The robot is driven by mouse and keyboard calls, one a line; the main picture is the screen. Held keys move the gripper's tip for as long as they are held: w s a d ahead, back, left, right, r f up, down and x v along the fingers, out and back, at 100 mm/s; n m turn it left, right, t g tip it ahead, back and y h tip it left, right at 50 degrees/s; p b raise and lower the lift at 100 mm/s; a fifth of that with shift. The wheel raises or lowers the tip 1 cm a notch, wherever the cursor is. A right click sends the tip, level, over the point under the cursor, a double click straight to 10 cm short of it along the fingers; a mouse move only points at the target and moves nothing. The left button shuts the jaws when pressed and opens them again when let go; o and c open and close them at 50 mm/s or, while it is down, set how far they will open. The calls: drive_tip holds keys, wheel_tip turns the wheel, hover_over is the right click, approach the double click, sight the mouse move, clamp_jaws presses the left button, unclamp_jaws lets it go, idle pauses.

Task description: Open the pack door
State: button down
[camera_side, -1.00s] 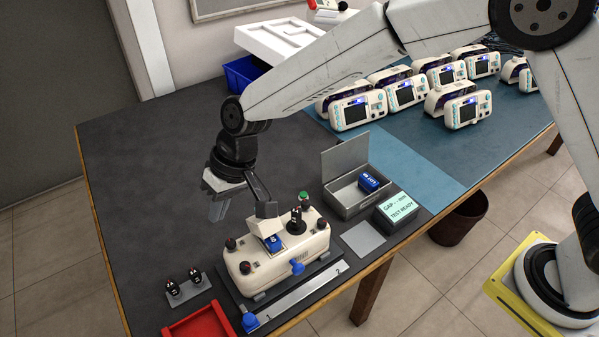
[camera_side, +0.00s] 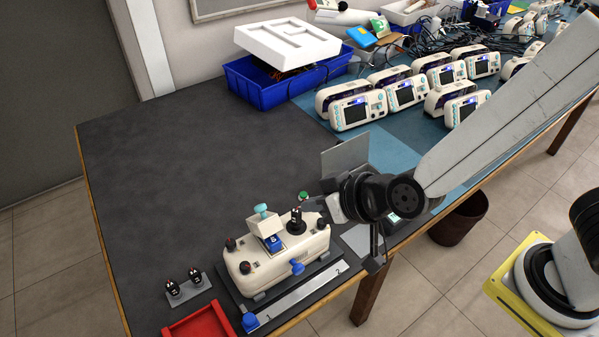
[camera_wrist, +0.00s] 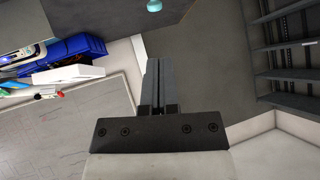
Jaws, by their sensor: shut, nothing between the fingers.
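The cream device (camera_side: 275,262) sits on a dark base plate at the table's front. Its pale pack door (camera_side: 261,219) stands raised, with a teal knob (camera_side: 261,207) at its top. In the wrist view the fingers (camera_wrist: 159,85) are shut and empty. The teal knob (camera_wrist: 154,5) shows at that view's top edge.
A green button (camera_side: 303,196) and black knob (camera_side: 296,222) stand between door and gripper. My arm partly hides the grey open-lidded box (camera_side: 345,157). A red tray (camera_side: 200,324) and black knob holder (camera_side: 189,288) lie front left. The table's back left is clear.

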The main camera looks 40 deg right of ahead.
sight(263, 205)
drive_tip(key=shift+s+d+r, duration=0.1)
drive_tip(key=shift+s+d, duration=0.15)
drive_tip(key=shift+d, duration=0.15)
drive_tip(key=shift+x, duration=7.05)
drive_tip(key=shift+w+d+r, duration=0.1)
drive_tip(key=shift+w, duration=0.05)
drive_tip(key=shift+w+r, duration=0.1)
drive_tip(key=shift+w, duration=0.15)
